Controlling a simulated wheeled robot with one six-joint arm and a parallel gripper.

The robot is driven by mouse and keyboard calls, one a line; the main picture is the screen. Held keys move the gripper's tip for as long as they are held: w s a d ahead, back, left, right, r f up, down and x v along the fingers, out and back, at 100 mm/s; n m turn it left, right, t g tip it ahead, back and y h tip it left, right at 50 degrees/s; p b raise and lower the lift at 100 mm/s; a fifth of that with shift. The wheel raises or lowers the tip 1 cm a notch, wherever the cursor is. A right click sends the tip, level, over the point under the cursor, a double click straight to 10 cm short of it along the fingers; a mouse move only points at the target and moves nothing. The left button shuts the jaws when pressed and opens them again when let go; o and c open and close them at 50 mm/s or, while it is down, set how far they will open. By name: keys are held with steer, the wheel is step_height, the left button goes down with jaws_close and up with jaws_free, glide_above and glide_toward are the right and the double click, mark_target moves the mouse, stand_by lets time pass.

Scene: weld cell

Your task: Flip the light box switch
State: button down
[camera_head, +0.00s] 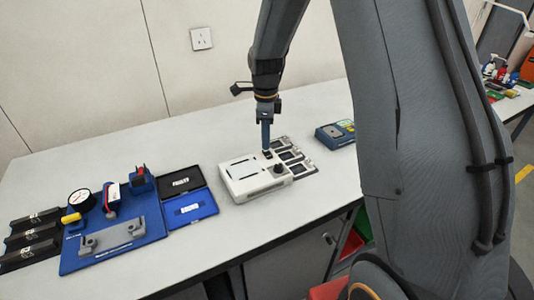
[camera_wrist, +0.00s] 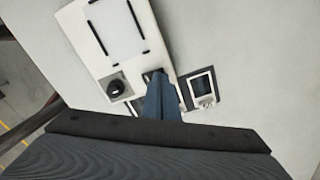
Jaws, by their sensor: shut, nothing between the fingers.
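The light box (camera_head: 256,177) is a white box with a pale panel and a black knob, standing on the grey-white table. In the wrist view the light box (camera_wrist: 105,35) shows its panel with black clips and its round black knob (camera_wrist: 116,87). A dark switch (camera_wrist: 153,75) sits at the edge of the box beside the knob. My gripper (camera_head: 266,149) points down, shut and empty, with its tips at the switch. In the wrist view my gripper (camera_wrist: 156,80) partly covers the switch. I cannot tell whether the tips touch it or which way it is set.
Black-framed film holders (camera_head: 293,158) lie right of the box. A blue gauge fixture (camera_head: 112,225) and an open black and blue case (camera_head: 190,196) stand to the left. A blue device (camera_head: 335,134) is farther right. The table front is clear.

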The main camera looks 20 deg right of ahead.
steer(key=shift+f+b, duration=0.3)
steer(key=shift+f, duration=0.45)
stand_by(0.4)
step_height(320, 180, up, 7)
steer(key=p, duration=0.4)
steer(key=shift+p, duration=0.4)
stand_by(0.5)
steer(key=s+f+n+t+b, duration=0.1)
steer(key=s+n+b, duration=0.4)
steer(key=s+n, duration=1.6)
steer(key=shift+s+a+f+n, duration=0.15)
steer(key=shift+s+f+n, duration=0.35)
steer(key=shift+s, duration=0.55)
